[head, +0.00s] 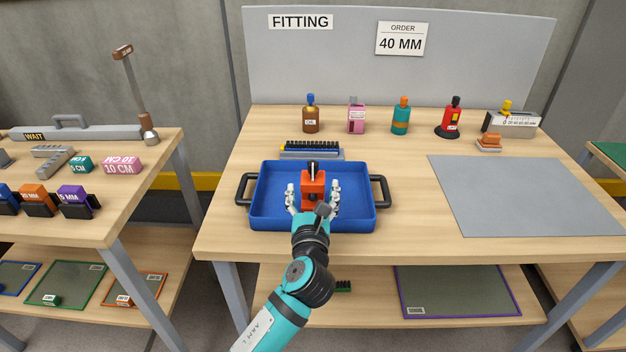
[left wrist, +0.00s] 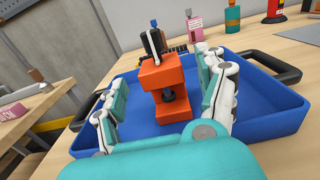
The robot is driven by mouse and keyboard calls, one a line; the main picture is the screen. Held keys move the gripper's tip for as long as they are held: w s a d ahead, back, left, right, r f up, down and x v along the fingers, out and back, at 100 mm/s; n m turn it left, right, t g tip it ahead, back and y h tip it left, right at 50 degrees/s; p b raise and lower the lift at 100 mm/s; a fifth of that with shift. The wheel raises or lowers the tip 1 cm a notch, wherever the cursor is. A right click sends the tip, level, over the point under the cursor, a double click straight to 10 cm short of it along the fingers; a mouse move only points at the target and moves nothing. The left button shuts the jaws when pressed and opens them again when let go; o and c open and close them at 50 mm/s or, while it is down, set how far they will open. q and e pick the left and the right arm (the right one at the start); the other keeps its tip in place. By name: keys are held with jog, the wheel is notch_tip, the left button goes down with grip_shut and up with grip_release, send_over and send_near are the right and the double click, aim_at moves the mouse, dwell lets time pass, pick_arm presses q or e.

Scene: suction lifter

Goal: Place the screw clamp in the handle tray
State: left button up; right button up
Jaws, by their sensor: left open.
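The orange screw clamp (head: 313,189) with a dark screw and handle stands upright inside the blue handle tray (head: 262,212), near its middle. My left gripper (head: 314,192) is over the tray with its fingers spread open, one on each side of the clamp. In the left wrist view the clamp (left wrist: 166,90) stands between the two fingers (left wrist: 165,100), with gaps on both sides. The tray (left wrist: 262,97) shows around and behind it, with its black handles at the sides. The clamp's base appears to rest on the tray floor. My right gripper is not in view.
A black-bristled brush (head: 312,149) lies just behind the tray. Several bottles, including a brown one (head: 311,116), line the table's back. A grey mat (head: 520,195) covers the right side. The left table (head: 110,198) holds colored blocks. Bare wood lies between tray and mat.

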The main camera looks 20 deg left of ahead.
pick_arm(q)
jog(key=v, duration=0.6)
jog(key=shift+s+r, duration=0.1)
jog(key=shift+s, duration=0.1)
